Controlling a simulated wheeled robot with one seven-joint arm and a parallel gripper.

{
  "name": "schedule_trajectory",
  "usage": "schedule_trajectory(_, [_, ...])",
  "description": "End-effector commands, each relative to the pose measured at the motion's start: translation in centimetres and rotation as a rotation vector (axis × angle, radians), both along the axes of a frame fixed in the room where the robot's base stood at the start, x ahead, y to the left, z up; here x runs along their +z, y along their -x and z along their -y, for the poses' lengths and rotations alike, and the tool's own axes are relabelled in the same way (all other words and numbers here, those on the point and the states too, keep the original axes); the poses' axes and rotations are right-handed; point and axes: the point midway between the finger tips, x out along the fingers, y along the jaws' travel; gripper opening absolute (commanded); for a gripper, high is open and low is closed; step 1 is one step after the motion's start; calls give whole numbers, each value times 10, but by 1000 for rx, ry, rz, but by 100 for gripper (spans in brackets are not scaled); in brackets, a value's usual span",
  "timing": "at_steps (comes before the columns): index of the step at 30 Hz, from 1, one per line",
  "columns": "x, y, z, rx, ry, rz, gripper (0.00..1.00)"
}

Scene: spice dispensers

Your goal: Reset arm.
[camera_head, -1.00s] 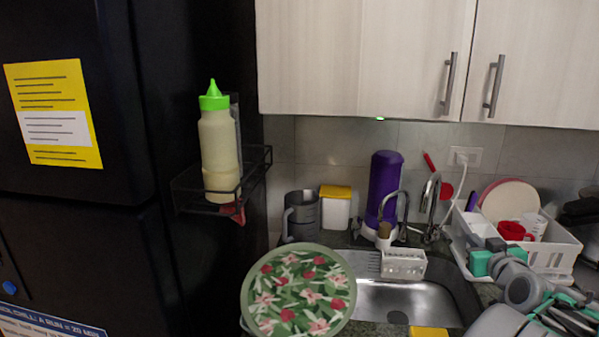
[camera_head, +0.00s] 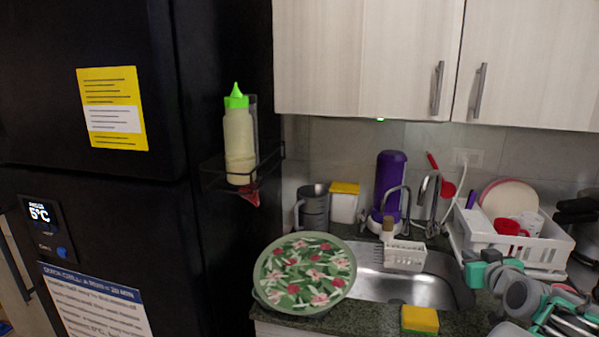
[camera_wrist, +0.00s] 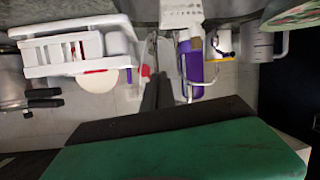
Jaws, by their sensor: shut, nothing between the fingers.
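My gripper (camera_wrist: 157,90) shows in the wrist view as dark fingers close together above a green and black body at the bottom of the picture. It is shut and empty. It points toward the sink area, and nothing touches it that I can see. In the head view my teal and grey arm (camera_head: 520,293) is folded at the lower right, in front of the dish rack and the counter. The fingertips cannot be made out there.
A patterned round lid or bowl (camera_head: 305,272) sits on the counter left of the sink (camera_head: 400,287). A yellow sponge (camera_head: 420,320) lies at the front edge. A white dish rack (camera_head: 550,250) stands right. A squeeze bottle (camera_head: 239,140) stands on the fridge-side shelf (camera_head: 215,175).

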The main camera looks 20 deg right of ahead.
Motion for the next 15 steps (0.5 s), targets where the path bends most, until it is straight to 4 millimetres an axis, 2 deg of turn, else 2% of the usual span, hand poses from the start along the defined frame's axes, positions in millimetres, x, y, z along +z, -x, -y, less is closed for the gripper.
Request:
schedule_trajectory(5, [-11, -30, -55, 75, -52, -83, 0])
schedule_trajectory(8, [-20, -43, -95, 121, -88, -150, 0])
schedule_trajectory(11, [-32, -54, -148, 175, -132, -237, 0])
schedule_trajectory(14, [-47, -54, -219, 238, -182, -364, 0])
schedule_trajectory(15, [-55, -48, -253, 265, -203, -427, 0])
